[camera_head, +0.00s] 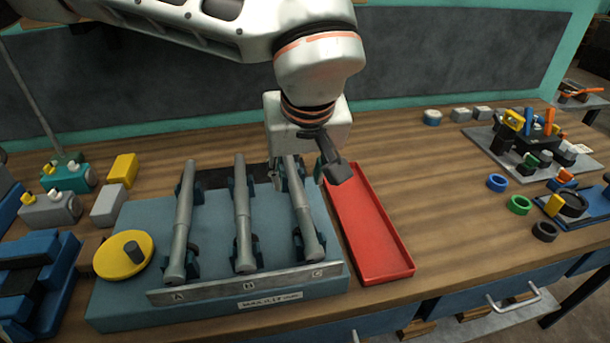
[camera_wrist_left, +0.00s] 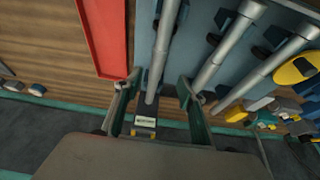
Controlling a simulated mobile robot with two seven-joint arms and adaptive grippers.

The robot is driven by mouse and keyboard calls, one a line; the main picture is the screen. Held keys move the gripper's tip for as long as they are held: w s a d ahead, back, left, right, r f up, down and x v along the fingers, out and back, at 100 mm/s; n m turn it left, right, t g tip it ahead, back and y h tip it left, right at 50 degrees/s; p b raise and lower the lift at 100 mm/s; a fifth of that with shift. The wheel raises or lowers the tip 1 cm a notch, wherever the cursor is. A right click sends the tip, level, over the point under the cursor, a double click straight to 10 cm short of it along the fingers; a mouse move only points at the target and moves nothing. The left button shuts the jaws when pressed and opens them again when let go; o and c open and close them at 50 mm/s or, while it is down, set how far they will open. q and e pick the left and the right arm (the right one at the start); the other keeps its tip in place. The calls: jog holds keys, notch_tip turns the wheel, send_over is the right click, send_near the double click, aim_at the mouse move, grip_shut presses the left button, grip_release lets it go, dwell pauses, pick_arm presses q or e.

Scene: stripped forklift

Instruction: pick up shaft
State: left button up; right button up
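Three grey stepped shafts lie side by side in cradles on a blue-grey fixture (camera_head: 130,302) with a front plate marked A, B and C. They are the shaft at A (camera_head: 183,225), the shaft at B (camera_head: 242,218) and the shaft at C (camera_head: 306,222). My left gripper (camera_head: 298,180) points down over the far end of the shaft at C. In the left wrist view its fingers (camera_wrist_left: 158,78) are apart, one on each side of that shaft (camera_wrist_left: 165,45), with gaps between. I cannot tell its exact height. My right gripper is not in view.
A red tray (camera_head: 372,240) lies empty right of the fixture. A yellow disc (camera_head: 124,255) sits on the fixture's left. Small blocks and blue parts crowd the left, and rings (camera_head: 519,204) and assemblies the right. The bench between tray and rings is clear.

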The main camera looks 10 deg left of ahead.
aim_at(299, 193)
pick_arm(q)
jog(key=shift+w+f, duration=0.2)
jog(key=shift+f, duration=0.1)
jog(key=shift+x, duration=1.1)
jog(key=x, duration=0.4)
jog(key=shift+w+d+f, duration=0.15)
jog(key=shift+d+f, duration=0.05)
jog(key=shift+f, duration=0.2)
grip_shut()
jog(key=shift+w+r, duration=0.1)
jog(key=shift+r, duration=0.05)
